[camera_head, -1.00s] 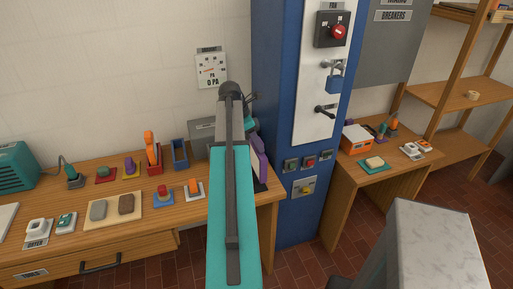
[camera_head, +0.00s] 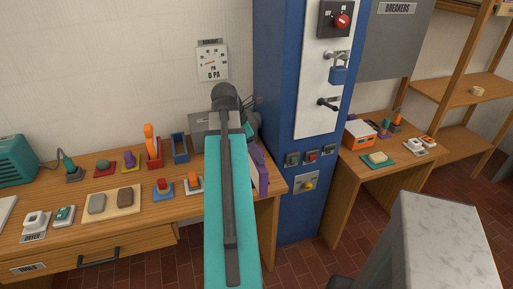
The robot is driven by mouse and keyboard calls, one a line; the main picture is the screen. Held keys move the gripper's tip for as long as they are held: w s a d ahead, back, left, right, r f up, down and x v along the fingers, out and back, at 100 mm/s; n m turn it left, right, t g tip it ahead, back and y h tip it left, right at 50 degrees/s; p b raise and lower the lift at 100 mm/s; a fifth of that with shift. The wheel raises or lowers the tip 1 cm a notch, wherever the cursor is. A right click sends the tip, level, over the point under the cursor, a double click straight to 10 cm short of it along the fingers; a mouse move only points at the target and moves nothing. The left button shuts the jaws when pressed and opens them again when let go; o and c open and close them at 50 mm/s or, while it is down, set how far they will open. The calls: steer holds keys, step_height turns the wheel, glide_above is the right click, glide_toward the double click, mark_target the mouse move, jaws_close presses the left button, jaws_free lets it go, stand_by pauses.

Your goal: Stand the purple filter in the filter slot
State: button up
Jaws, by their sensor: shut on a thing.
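The purple filter (camera_head: 261,170) is a thin upright slab just right of my teal arm, over the right end of the left workbench. My gripper (camera_head: 250,130) is mostly hidden behind my arm; only small teal and dark parts show. It is shut on the purple filter. The filter's left side is covered by my arm. I cannot tell whether its lower edge touches anything. A pale, dark-edged piece shows low beside the filter, but I cannot make out the filter slot. A grey box (camera_head: 199,132) stands at the back of the bench, partly behind my arm.
A blue open holder (camera_head: 181,151) and a red holder with an orange tool (camera_head: 154,152) stand left of my arm. Several small items lie on the bench (camera_head: 110,235). A blue column (camera_head: 275,110) rises close on the right, with a second bench (camera_head: 350,168) beyond.

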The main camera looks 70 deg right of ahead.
steer(key=shift+s+a+r+b, duration=0.15)
steer(key=shift+s+a, duration=0.15)
steer(key=shift+a, duration=0.6)
steer(key=shift+s+a+b, duration=0.15)
steer(key=shift+s+a, duration=0.1)
steer(key=shift+a, duration=0.65)
